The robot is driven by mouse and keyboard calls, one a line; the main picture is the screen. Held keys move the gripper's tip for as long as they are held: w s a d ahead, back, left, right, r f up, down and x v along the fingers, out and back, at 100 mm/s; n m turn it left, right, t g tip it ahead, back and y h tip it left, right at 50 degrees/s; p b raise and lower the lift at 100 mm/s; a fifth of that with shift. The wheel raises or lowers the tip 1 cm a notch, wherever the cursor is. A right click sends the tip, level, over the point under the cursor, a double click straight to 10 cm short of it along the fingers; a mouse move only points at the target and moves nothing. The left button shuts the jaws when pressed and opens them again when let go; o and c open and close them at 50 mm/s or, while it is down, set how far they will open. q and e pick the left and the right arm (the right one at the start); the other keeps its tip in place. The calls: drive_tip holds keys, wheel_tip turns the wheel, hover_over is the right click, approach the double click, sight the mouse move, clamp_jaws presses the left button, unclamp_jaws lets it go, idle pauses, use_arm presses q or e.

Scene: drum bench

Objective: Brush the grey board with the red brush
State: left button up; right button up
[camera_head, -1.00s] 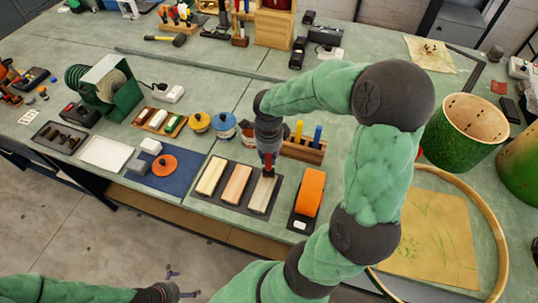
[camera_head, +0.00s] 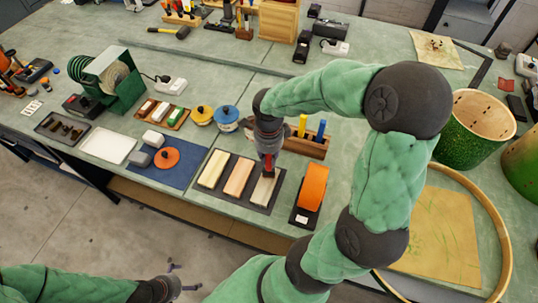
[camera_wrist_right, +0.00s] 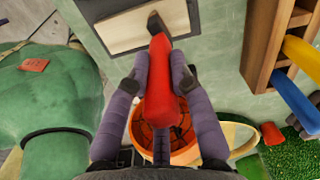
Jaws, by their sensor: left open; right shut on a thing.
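My right gripper (camera_head: 268,147) is shut on the red brush (camera_head: 268,162). The brush points down over the far part of the grey board (camera_head: 264,191), the rightmost of three boards on a dark mat. In the right wrist view the red brush (camera_wrist_right: 160,82) sits between the fingers of my right gripper (camera_wrist_right: 157,88). Its dark tip overlaps the pale board (camera_wrist_right: 125,30); I cannot tell whether it touches. My left gripper (camera_head: 183,277) is open and empty at the bottom left, over the floor and away from the bench.
A cream board (camera_head: 214,169) and a pinkish board (camera_head: 238,178) lie left of the grey board. An orange roll (camera_head: 314,186) on a dark base stands close on its right. A wooden holder (camera_head: 305,146) with yellow and blue tools stands behind.

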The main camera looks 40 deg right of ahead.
drive_tip(key=shift+s+a, duration=0.15)
drive_tip(key=shift+a, duration=0.1)
drive_tip(key=shift+s+a+b, duration=0.2)
drive_tip(key=shift+s+a, duration=0.1)
drive_tip(key=shift+a, duration=0.25)
drive_tip(key=shift+s+a+b, duration=0.2)
drive_tip(key=shift+s+a, duration=0.05)
drive_tip(key=shift+a, duration=0.4)
drive_tip(key=shift+s+a+b, duration=0.2)
drive_tip(key=shift+s+a, duration=0.2)
drive_tip(key=shift+a, duration=0.25)
drive_tip(key=shift+s+a+b, duration=0.15)
drive_tip(key=shift+s+a, duration=0.2)
drive_tip(key=shift+a, duration=0.4)
